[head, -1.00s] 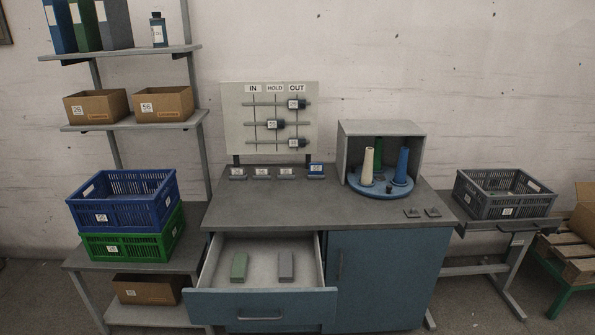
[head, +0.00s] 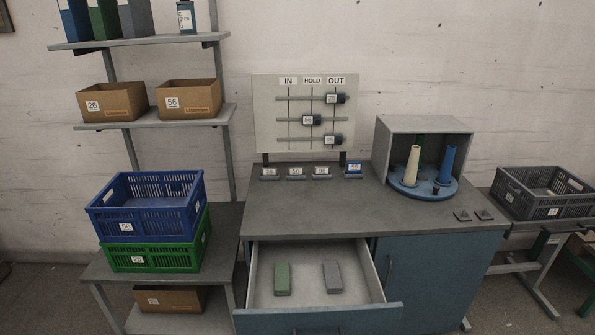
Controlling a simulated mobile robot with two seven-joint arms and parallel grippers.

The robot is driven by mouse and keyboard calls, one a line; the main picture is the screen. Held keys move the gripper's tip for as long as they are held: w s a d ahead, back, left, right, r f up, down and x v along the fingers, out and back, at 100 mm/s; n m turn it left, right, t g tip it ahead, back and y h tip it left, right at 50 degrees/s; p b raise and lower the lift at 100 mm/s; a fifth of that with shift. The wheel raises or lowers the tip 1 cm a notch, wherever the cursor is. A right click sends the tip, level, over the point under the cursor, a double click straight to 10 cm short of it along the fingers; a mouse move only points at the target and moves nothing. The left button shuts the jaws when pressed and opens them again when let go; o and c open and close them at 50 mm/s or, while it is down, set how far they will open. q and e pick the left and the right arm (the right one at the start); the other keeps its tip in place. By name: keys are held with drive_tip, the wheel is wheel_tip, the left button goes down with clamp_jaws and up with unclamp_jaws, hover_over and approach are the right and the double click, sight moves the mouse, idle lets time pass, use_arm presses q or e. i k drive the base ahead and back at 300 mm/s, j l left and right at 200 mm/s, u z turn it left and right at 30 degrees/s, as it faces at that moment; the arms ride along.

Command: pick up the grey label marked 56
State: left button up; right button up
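Three grey label holders stand in a row at the back of the worktop: a left one (head: 268,173), a middle one (head: 295,173) and a right one (head: 321,173). Each has a small white face with print too small to read surely, so I cannot tell which is marked 56. A blue label holder (head: 353,171) stands at the right end of the row. Neither of my grippers is in view.
The drawer (head: 318,320) below the worktop is open, with a green block (head: 282,278) and a grey block (head: 332,277) inside. A board (head: 262,115) marked IN, HOLD, OUT stands behind the labels. A cone carousel (head: 425,190) is at right.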

sight(292, 170)
drive_tip(key=i+j, duration=0.15)
drive_tip(key=j, duration=0.2)
drive_tip(key=i+j, duration=0.15)
drive_tip(key=j, duration=0.15)
drive_tip(key=i+j+z, duration=0.1)
drive_tip(key=j, duration=0.25)
drive_tip(key=i+j, duration=0.15)
drive_tip(key=j, duration=0.2)
drive_tip(key=i+j+z, duration=0.1)
drive_tip(key=j, duration=0.25)
drive_tip(key=i+j, duration=0.15)
drive_tip(key=j, duration=0.2)
